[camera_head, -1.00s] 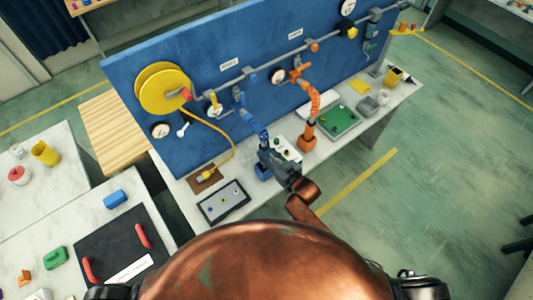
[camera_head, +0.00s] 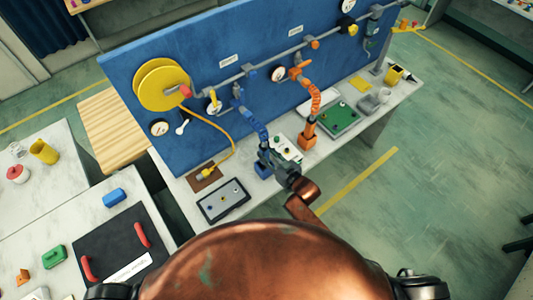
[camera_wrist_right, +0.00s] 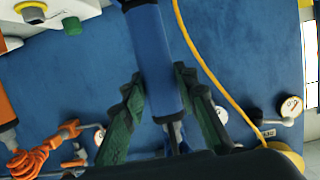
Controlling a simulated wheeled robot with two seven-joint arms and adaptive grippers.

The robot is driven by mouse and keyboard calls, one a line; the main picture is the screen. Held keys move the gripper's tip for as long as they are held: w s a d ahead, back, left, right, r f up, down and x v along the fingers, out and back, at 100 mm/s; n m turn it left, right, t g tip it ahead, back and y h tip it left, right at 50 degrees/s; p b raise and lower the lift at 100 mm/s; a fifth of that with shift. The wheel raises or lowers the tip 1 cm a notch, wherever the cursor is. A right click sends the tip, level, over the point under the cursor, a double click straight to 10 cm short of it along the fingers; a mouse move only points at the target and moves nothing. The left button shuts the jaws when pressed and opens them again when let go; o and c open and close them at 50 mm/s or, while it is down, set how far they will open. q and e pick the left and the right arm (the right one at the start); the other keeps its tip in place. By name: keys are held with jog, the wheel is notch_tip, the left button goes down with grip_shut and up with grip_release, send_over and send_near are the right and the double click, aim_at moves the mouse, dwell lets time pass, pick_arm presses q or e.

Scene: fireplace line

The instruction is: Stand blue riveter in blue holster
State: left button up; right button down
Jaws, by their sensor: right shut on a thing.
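The blue riveter hangs from a coiled blue hose (camera_head: 254,124) on the rail of the blue board. In the right wrist view the blue riveter (camera_wrist_right: 152,48) runs lengthwise between the green fingers of my right gripper (camera_wrist_right: 160,78), which is shut on it. In the head view my right gripper (camera_head: 280,164) is just right of the blue holster (camera_head: 263,171) on the bench. The gripper and the riveter's dark outline overlap there, so I cannot tell whether the riveter is inside the holster or above it. My left gripper is not in view.
An orange riveter on a coiled hose stands at an orange holster (camera_head: 306,143) to the right. A dark tray (camera_head: 223,214) lies to the left. A yellow hose (camera_head: 233,140) hangs from a reel (camera_head: 160,84).

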jog(key=shift+f+b, duration=1)
jog(key=shift+f, duration=0.45)
jog(key=c, duration=1.5)
grip_release()
jog(key=shift+o, duration=0.3)
jog(key=shift+f, duration=0.2)
jog(key=p+v, duration=0.4)
jog(key=v, duration=0.2)
jog(key=shift+r, duration=0.2)
jog(key=shift+s+d, duration=0.1)
jog(key=shift+s, duration=0.05)
jog(key=v, duration=1.1)
jog(key=shift+s+d, duration=0.2)
jog(key=shift+s, duration=0.1)
